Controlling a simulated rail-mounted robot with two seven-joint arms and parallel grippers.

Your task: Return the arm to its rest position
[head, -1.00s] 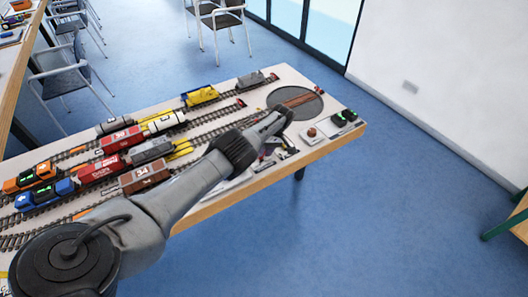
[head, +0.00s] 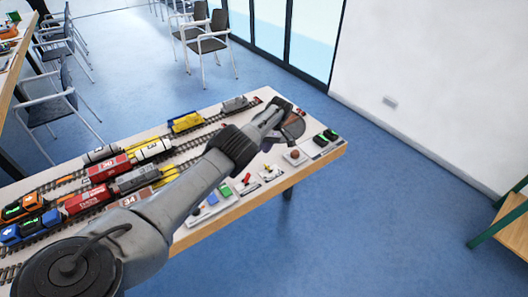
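My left arm comes in from the lower left and reaches over the model-railway table (head: 225,225). My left gripper (head: 286,120) is at the table's far right end, in front of the brown turntable disc (head: 295,127), and hides most of it. It is seen from behind and small, so I cannot tell whether its fingers are open or shut. I see nothing held in it. The gap between the gripper and the table cannot be judged. My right gripper is not in view.
A control panel (head: 213,203) with switches and buttons lies along the near edge. Chairs (head: 207,45) stand behind.

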